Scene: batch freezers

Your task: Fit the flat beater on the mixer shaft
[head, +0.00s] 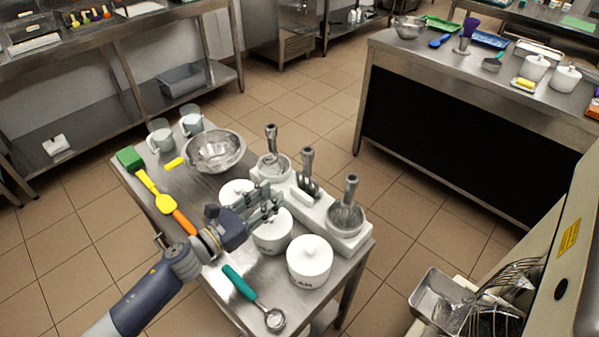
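My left gripper (272,203) reaches in from the lower left over the steel table (205,185). Its two fingers are apart, with nothing seen between them. It is above the white lidded jars, close to a white holder (327,222) with several grey-handled metal tools upright in it. A cream machine body with a yellow label (569,236) stands at the right edge, perhaps the mixer; no shaft can be made out. Wire tools (508,288) show beside a steel pan at the lower right. I cannot tell which tool is the flat beater. My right gripper is not in view.
A steel pan (437,297) is at lower right. Another counter (465,58) stands behind. Tiled floor lies between.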

